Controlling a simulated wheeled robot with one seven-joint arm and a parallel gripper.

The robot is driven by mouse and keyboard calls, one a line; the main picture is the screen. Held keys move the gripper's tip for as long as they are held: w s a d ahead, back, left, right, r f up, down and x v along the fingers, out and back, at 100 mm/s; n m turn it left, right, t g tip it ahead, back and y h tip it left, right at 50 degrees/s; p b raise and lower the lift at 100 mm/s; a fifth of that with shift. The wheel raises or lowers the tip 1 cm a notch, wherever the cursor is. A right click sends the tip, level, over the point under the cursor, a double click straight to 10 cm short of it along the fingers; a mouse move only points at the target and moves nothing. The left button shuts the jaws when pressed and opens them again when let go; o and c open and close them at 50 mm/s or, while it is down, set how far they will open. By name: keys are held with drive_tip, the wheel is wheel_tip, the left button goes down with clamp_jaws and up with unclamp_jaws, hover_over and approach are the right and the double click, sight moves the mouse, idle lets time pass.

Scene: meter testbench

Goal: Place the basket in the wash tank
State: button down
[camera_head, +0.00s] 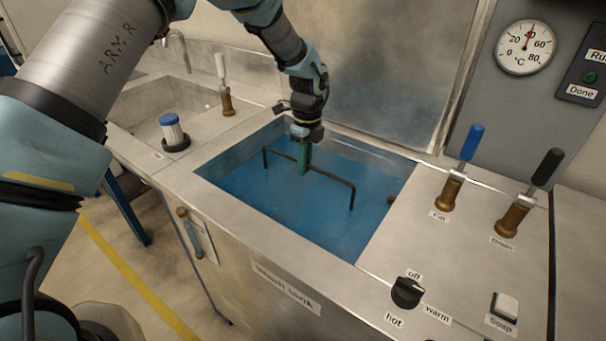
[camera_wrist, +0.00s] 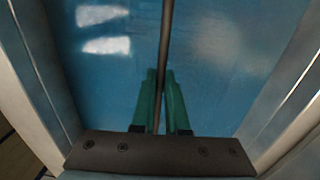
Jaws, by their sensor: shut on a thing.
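The wash tank (camera_head: 262,230) is open-topped and holds blue water. The basket shows only as its thin dark handle (camera_head: 332,177), a long bar with bent-down ends standing above the water inside the tank walls. The basket's body is hidden under the opaque water, so I cannot tell whether it rests on the bottom. My gripper (camera_head: 303,168) points down into the tank with its green fingers shut on the middle of the handle bar. In the wrist view the bar (camera_wrist: 166,40) runs between the green fingers (camera_wrist: 165,76), with water around it.
A second basin stands left, with a blue-capped cylinder (camera_head: 173,132) and a lever (camera_head: 224,90) near it. Right of the tank are a blue lever (camera_head: 470,143), a black lever (camera_head: 547,167), a knob (camera_head: 407,291) and a soap button (camera_head: 505,306). A panel (camera_head: 375,85) rises behind.

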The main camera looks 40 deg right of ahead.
drive_tip(key=shift+f+p, duration=0.6)
drive_tip(key=shift+f, duration=1.25)
drive_tip(key=c, duration=0.9)
unclamp_jaws()
drive_tip(key=r+b, duration=0.1)
drive_tip(key=r, duration=0.3)
drive_tip(key=r+b, duration=0.1)
drive_tip(key=r, duration=0.3)
drive_tip(key=r+b, duration=0.1)
drive_tip(key=r, duration=0.3)
drive_tip(key=shift+w+d, duration=0.1)
drive_tip(key=shift+d, duration=0.3)
drive_tip(key=shift+a, duration=0.1)
